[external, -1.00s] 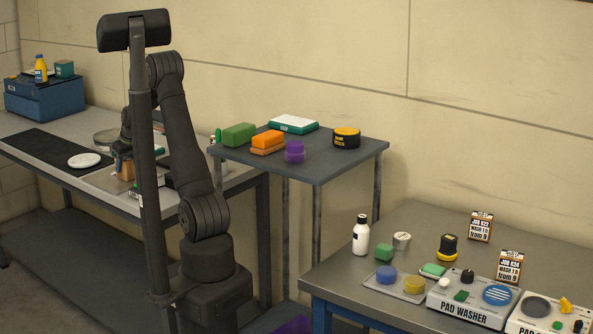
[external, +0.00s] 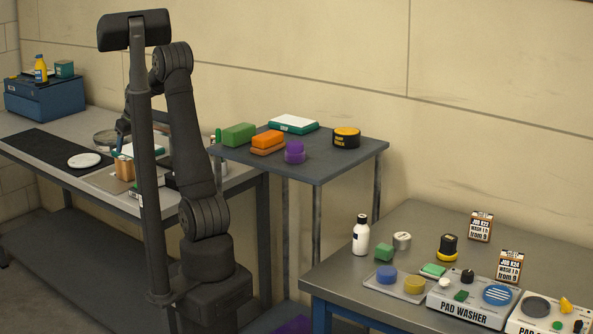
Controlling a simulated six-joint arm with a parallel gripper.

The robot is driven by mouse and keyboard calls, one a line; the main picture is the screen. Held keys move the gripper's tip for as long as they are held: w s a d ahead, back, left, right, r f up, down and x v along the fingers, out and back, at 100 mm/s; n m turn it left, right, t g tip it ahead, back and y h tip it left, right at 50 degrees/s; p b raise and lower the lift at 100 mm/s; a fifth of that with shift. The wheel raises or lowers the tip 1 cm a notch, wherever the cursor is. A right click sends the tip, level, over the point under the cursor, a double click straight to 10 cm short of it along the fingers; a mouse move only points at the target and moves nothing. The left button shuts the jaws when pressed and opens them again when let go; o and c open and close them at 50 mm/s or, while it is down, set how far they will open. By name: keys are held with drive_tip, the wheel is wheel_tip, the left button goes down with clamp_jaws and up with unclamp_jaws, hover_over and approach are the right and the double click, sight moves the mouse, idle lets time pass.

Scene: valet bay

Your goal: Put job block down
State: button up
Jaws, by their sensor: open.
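A tan, wood-coloured block (external: 125,169), which looks like the job block, stands upright on a brown mat (external: 104,181) on the left bench. The dark post in front hides its right side. My gripper (external: 121,140) is above the block and a little behind it, apart from it. It is open and seems empty; the post hides part of it.
A white disc (external: 84,160) lies on a black strip (external: 45,151) left of the block. A white-topped item (external: 124,151) sits close behind it. A raised grey table (external: 325,165) holds sponges and tins. A pad washer (external: 467,307) stands on the right bench.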

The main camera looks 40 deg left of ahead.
drive_tip(key=shift+o, duration=0.2)
drive_tip(key=shift+v, duration=1.1)
drive_tip(key=o, duration=0.6)
drive_tip(key=shift+d+r, duration=0.1)
drive_tip(key=shift+r, duration=0.25)
drive_tip(key=shift+o, duration=0.2)
